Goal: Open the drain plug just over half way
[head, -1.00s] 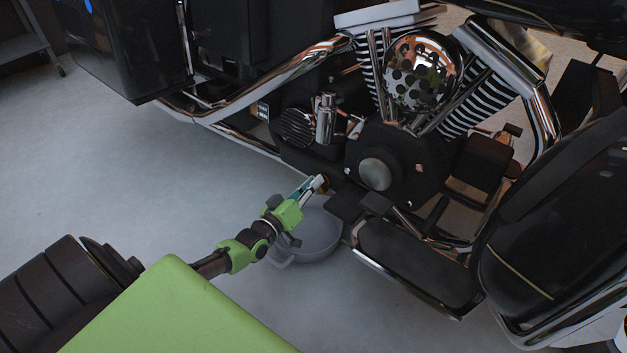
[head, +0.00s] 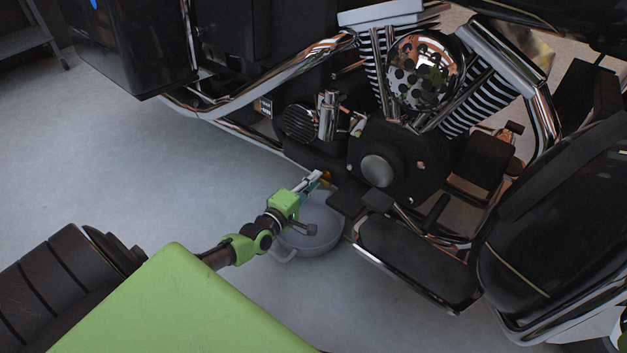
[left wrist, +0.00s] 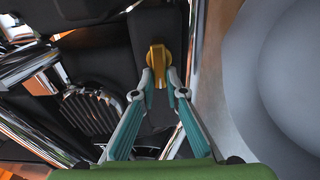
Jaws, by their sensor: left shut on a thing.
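The drain plug (left wrist: 157,62) is a brass-coloured piece on the dark underside of the motorcycle's engine, near the top middle of the left wrist view. In the head view only a small part of it (head: 326,178) shows at the fingertips. My left gripper (head: 317,177) reaches in from the left, low beside the engine. In the left wrist view its two teal fingers (left wrist: 158,82) are closed on the plug's lower end, one on each side. How far the plug is turned I cannot tell. My right gripper is not in view.
A grey drain pan (head: 318,238) with a handle stands on the floor below my left gripper. The motorcycle's black footboard (head: 415,262) and chrome exhaust pipe (head: 270,80) are close to the arm.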

